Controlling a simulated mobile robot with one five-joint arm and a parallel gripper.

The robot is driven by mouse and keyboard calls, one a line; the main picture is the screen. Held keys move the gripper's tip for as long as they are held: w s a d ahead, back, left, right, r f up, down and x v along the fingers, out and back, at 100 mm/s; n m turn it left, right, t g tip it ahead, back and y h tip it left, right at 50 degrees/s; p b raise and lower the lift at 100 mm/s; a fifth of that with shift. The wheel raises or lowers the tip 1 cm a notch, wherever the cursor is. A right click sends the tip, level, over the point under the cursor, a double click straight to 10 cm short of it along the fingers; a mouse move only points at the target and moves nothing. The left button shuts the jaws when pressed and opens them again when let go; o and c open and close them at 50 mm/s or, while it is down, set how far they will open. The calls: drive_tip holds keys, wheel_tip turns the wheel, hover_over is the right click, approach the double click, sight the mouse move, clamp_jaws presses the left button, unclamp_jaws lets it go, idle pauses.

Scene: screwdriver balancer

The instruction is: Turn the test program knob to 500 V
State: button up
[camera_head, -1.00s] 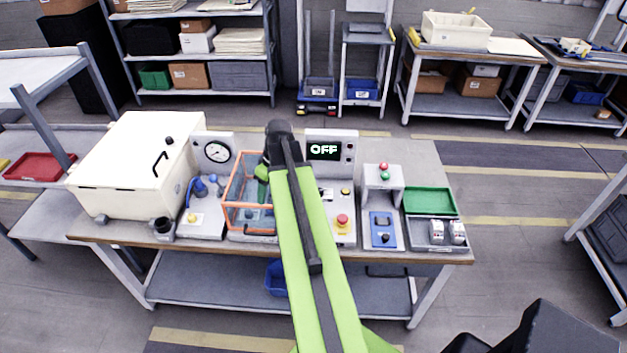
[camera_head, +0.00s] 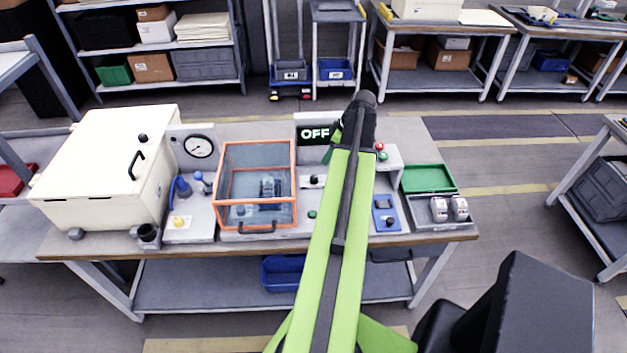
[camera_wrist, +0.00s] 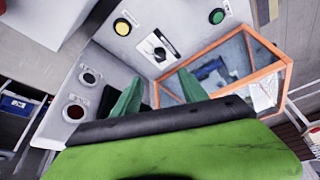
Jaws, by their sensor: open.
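In the head view my arm hides most of the gripper and the right part of the panel.
An orange-framed clear box (camera_head: 257,186) stands beside the panel. A yellow button (camera_wrist: 122,26) and green button (camera_wrist: 217,16) flank the knob.

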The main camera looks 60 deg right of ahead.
sight(315, 178)
drive_tip(key=b+x, duration=1.2)
drive_tip(key=x, duration=0.2)
drive_tip(key=shift+a+f, duration=0.1)
drive_tip(key=shift+f, duration=0.3)
drive_tip(key=shift+r, duration=0.15)
drive_tip(key=shift+c, duration=0.2)
